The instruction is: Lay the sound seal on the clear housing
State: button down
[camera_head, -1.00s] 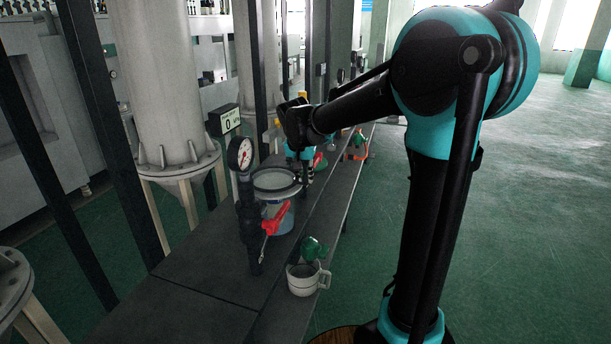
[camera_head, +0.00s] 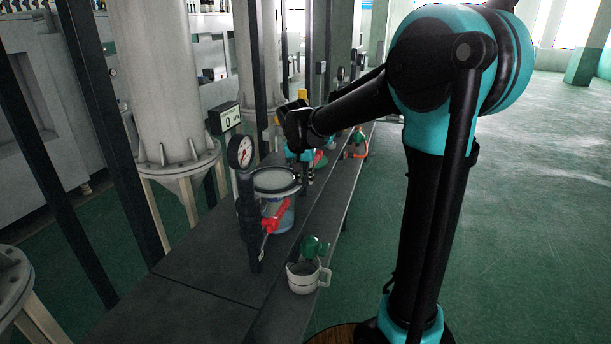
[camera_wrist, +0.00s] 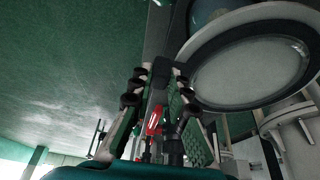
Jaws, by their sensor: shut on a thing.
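The clear housing (camera_head: 280,218) is a bluish, see-through bowl on the bench, left of centre in the head view. A dark ring, which looks like the seal (camera_wrist: 236,108), lies over or just above its round top, around a grey disc. Its dark edge also shows in the head view (camera_head: 297,188). My gripper (camera_wrist: 160,78) is shut at the ring's near edge, on a dark part of it; the fingers hide the contact. In the head view my gripper (camera_head: 305,168) points down at the housing's right rim. I cannot tell whether ring and rim touch.
A pressure gauge (camera_head: 240,152) on a dark post and a red lever (camera_head: 276,216) stand close in front of the housing. A cup (camera_head: 303,278) with a green item stands nearer. Other fittings (camera_head: 357,145) are farther along the bench.

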jog(key=c, duration=1.4)
grip_release()
jog(key=shift+o, duration=0.2)
jog(key=v, duration=1.2)
jog(key=shift+d+f, duration=0.1)
jog(key=s+d+f+n, duration=0.1)
jog(key=s+d+f, duration=0.3)
jog(key=s+f, duration=0.3)
jog(key=s+d+f+n+y, duration=0.1)
jog(key=s+d+f+n, duration=0.1)
jog(key=s+d+f, duration=0.3)
jog(key=s+d+f+n, duration=0.1)
jog(key=s+d+f, duration=0.4)
jog(key=s+f, duration=0.5)
notch_tip(320, 180, down, 3)
jog(key=shift+s+f+y, duration=0.15)
jog(key=shift+s+y, duration=0.1)
jog(key=shift+y, duration=0.15)
